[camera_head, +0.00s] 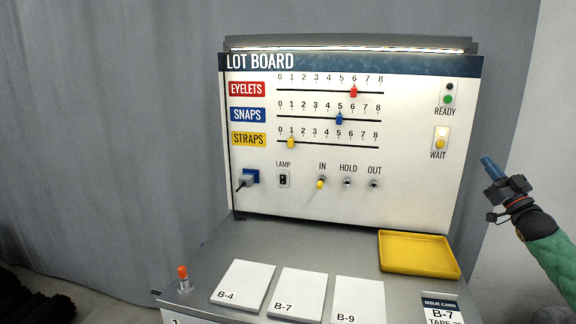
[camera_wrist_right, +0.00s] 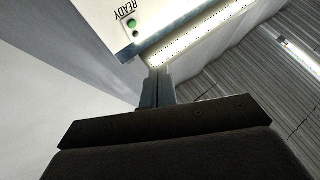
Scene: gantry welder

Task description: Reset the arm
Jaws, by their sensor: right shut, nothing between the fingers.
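My right gripper (camera_head: 489,166) is at the right side of the head view, beside the right edge of the lot board (camera_head: 300,205). Its blue fingers are shut with nothing between them, pointing up and to the left, apart from the board. In the right wrist view the shut fingers (camera_wrist_right: 157,88) show below the board's lit top edge. My left gripper is not in view. The red slider (camera_head: 353,92) is at 6, the blue slider (camera_head: 339,119) at 5 and the yellow slider (camera_head: 291,143) at 1.
The desk below holds cards B-4 (camera_head: 243,285), B-7 (camera_head: 297,293) and B-9 (camera_head: 358,300), a yellow tray (camera_head: 419,270) and an issue card (camera_head: 441,308).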

